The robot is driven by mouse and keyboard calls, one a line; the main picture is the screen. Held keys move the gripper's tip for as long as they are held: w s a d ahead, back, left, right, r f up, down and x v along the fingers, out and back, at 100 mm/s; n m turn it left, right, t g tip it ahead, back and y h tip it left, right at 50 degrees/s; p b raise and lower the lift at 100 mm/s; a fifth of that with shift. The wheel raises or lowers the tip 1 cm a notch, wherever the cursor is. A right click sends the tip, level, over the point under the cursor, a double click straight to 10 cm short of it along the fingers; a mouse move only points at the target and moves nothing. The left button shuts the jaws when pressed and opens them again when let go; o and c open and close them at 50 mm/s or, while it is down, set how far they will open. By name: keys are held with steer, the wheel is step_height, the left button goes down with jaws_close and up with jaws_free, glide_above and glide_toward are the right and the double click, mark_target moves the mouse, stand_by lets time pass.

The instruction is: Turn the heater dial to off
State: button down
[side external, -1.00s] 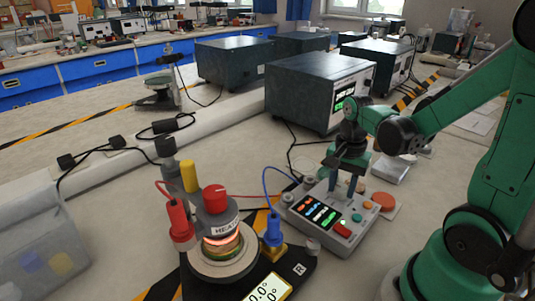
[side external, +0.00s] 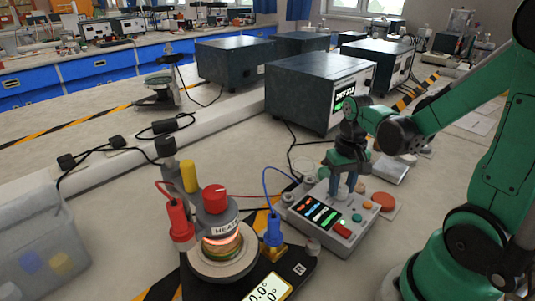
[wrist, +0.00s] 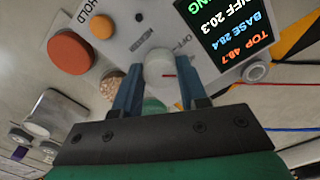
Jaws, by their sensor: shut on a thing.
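The heater dial is a pale round knob (wrist: 160,62) with a short red mark on its face, on the grey control box (side external: 350,238). "OFF" is printed on the panel close beside it in the wrist view. My gripper (wrist: 162,78) has its two blue fingers on either side of the knob and is shut on it. In the side view my gripper (side external: 343,192) reaches straight down onto the box, and its fingers mostly hide the knob.
The box's lit display (wrist: 236,32) and an orange button (wrist: 102,26) flank the dial. The red-capped heater unit (side external: 215,200), with red and blue plugs, stands to the left. A large instrument case (side external: 310,90) stands behind. Cables run across the bench.

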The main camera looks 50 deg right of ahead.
mark_target(342, 187)
steer(key=n, duration=0.4)
steer(key=shift+n, duration=2.2)
steer(key=shift+c, duration=2.4)
jaws_free()
steer(key=shift+r, duration=2.85)
steer(key=w+a+r+m+t, duration=0.1)
steer(key=w+a+t, duration=0.1)
steer(key=a, duration=0.3)
steer(key=w+a+r+m+t, duration=0.1)
steer(key=a+r+t, duration=0.1)
steer(key=a+t, duration=0.3)
steer(key=shift+w+a, duration=0.4)
steer(key=shift+a, duration=0.05)
